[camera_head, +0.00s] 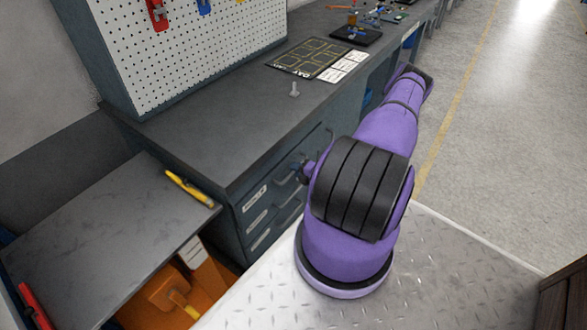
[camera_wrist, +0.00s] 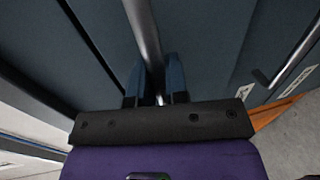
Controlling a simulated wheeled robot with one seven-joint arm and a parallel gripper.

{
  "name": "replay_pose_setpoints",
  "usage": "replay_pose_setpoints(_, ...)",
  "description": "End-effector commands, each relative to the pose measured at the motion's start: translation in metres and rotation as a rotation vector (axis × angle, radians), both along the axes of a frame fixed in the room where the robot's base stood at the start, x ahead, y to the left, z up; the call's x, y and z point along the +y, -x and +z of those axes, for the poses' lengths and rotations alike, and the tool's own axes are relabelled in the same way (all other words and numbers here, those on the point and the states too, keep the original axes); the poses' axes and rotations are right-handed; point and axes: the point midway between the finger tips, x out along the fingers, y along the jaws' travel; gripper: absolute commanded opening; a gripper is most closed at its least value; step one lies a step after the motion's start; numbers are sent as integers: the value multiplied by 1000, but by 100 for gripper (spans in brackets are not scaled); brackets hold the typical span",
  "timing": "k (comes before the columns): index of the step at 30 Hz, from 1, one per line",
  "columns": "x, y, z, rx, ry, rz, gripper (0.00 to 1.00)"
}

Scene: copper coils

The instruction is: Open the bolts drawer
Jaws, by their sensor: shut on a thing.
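A dark blue-grey drawer unit (camera_head: 272,205) stands under the workbench, with stacked drawers and white labels too small to read. My gripper (camera_head: 307,172) is at the upper drawer front, partly hidden by my purple arm. In the wrist view, my gripper's two blue fingers (camera_wrist: 156,88) are on either side of a metal bar handle (camera_wrist: 144,35) and shut on it. I cannot tell from the labels which drawer is the bolts drawer, nor whether the held drawer stands out.
Another bar handle (camera_wrist: 290,55) is at the right of the wrist view. The workbench top (camera_head: 215,140) carries a bolt (camera_head: 294,90) and a marked mat (camera_head: 310,58). A lower grey table (camera_head: 90,230) and an orange bin (camera_head: 205,285) are at left. Floor at right is clear.

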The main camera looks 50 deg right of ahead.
Motion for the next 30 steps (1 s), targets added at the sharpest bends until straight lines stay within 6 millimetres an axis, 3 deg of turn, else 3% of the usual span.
replay_pose_setpoints(5, -3, 32, -1, 3, -1, -3, 0)
replay_pose_setpoints(21, -14, 178, -1, 4, -2, -4, 0)
replay_pose_setpoints(30, -18, 244, -1, 3, -2, 0, 0)
